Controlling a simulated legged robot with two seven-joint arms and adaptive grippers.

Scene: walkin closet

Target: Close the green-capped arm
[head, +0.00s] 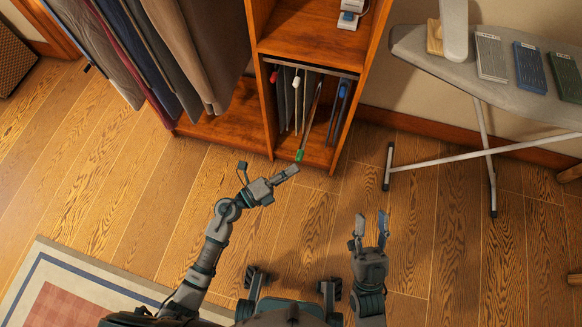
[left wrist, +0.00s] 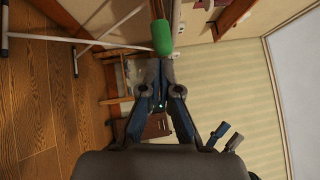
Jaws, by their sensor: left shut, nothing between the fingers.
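The green-capped arm (head: 313,112) is a thin rod that sticks out of the lower cubby of the wooden cabinet, swung toward me. Its green cap (head: 299,155) is at the near end, and the cap also shows large in the left wrist view (left wrist: 162,37). My left gripper (head: 294,169) is shut and empty, its tips just in front of the cap. In the left wrist view the closed fingertips (left wrist: 153,68) are right by the cap; I cannot tell whether they touch it. My right gripper (head: 371,216) is open and empty above the floor.
Red-capped (head: 274,76), white-capped (head: 296,82) and blue-capped (head: 343,90) arms sit further back in the cubby. Trousers (head: 150,45) hang at the left. An ironing board (head: 425,50) with crossed legs stands at the right. The floor before the cabinet is clear.

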